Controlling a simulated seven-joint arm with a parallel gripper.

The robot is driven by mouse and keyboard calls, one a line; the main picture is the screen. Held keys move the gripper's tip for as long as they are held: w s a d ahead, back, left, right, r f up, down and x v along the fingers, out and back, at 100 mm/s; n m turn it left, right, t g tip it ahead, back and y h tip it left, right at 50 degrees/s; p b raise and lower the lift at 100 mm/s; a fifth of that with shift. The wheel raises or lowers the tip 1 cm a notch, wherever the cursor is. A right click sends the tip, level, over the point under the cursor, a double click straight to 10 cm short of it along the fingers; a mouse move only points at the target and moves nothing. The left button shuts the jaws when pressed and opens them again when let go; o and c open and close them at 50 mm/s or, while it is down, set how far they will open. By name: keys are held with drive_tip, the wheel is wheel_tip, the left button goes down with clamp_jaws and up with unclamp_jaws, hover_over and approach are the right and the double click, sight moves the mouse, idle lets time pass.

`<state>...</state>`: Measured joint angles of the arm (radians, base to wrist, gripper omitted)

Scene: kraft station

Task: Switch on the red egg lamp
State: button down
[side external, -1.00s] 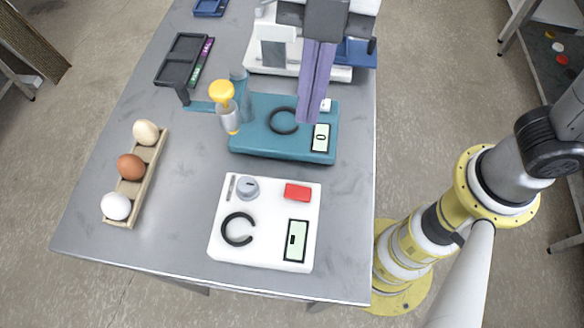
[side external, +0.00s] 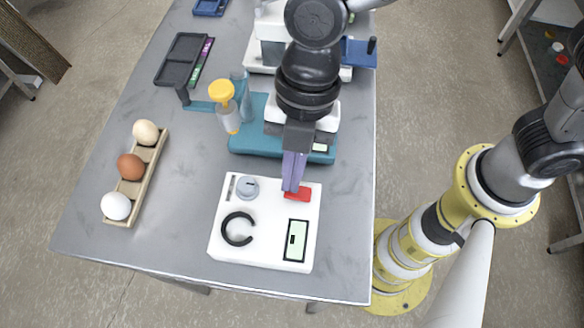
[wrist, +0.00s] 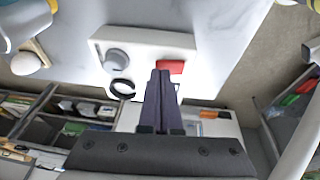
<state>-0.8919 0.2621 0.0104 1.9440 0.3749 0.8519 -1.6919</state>
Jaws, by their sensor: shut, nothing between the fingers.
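The white box (side external: 265,255) sits near the front of the table. It carries a red rocker switch (side external: 298,194), a grey knob (side external: 247,187), a black ring (side external: 229,238) and a display (side external: 297,241). The red switch also shows in the wrist view (wrist: 172,66). My gripper (side external: 291,188) is shut and empty, pointing down with its purple fingertips at the left part of the red switch. I cannot tell whether the tips touch it. In the wrist view the fingers (wrist: 160,73) cover part of the box.
A teal device (side external: 250,143) with a yellow-topped post (side external: 222,90) stands just behind. A wooden egg rack (side external: 146,170) with three eggs stands at left. A dark tray (side external: 182,60) lies farther back. The table between rack and box is clear.

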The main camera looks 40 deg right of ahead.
idle(0.3)
drive_tip(key=shift+w+a+f+g+h, duration=0.25)
drive_tip(key=shift+f+g+h, duration=0.15)
drive_tip(key=shift+f+g, duration=0.1)
drive_tip(key=shift+s+d+r, duration=0.3)
drive_tip(key=shift+s+d, duration=0.35)
drive_tip(key=shift+r, duration=0.1)
drive_tip(key=w+a+v, duration=0.1)
drive_tip(key=a+v, duration=0.1)
drive_tip(key=v, duration=1.1)
drive_tip(key=shift+w+a+r, duration=0.2)
drive_tip(key=shift+a+r, duration=0.1)
drive_tip(key=shift+a, duration=0.05)
